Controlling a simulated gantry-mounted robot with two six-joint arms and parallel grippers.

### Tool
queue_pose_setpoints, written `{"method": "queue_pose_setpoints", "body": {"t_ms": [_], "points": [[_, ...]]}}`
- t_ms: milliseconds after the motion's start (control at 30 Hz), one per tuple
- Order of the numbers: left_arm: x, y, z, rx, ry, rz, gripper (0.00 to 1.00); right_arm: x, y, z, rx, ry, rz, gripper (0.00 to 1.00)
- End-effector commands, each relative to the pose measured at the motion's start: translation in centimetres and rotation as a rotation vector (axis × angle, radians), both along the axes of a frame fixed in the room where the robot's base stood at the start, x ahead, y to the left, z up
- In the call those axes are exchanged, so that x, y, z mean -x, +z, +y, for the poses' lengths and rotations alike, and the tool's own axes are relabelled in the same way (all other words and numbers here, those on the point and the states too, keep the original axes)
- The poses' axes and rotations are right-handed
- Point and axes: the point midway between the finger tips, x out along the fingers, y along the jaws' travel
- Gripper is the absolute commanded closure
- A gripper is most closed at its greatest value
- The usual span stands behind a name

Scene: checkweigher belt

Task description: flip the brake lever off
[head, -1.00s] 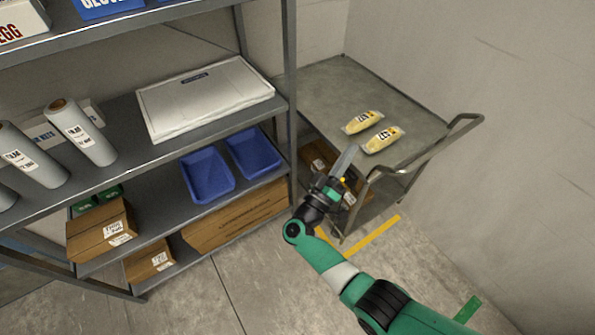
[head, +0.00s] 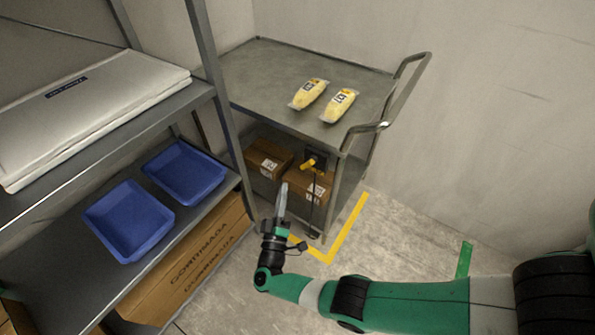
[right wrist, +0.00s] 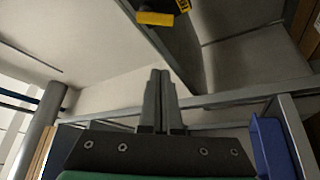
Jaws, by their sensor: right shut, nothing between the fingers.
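The brake lever (head: 309,165) has a yellow handle and a dark mount, on the near side of the grey cart (head: 262,72), below its top deck. The yellow handle also shows at the top of the right wrist view (right wrist: 156,18). My right gripper (head: 281,190) is shut and empty. In the head view it is below and left of the lever, apart from it, with its fingers pointing up toward the cart. In the right wrist view the closed fingers (right wrist: 160,78) point up, below the yellow handle. My left gripper is not in view.
Two yellow packs (head: 308,94) lie on the cart's top, and cardboard boxes (head: 267,160) sit on its lower shelf. A shelf rack with blue trays (head: 130,219) stands at the left. Yellow tape (head: 347,228) marks the floor. A wall closes off the right.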

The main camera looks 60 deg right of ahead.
Motion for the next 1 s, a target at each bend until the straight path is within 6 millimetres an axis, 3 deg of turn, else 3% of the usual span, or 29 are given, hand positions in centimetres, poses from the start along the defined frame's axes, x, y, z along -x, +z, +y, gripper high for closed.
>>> {"method": "queue_pose_setpoints", "body": {"t_ms": [267,667,800,1000], "points": [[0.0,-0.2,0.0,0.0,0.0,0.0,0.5,-0.5,0.4,-1.6,-0.001,-0.004,-0.002,1.0],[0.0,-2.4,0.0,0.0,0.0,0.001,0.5,-2.9,2.7,-9.3,0.001,-0.004,-0.004,1.0],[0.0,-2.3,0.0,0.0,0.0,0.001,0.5,-1.0,1.4,-9.4,0.001,-0.001,0.002,1.0],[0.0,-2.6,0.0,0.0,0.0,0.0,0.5,0.2,0.7,-9.5,0.001,0.001,0.0,1.0]]}}
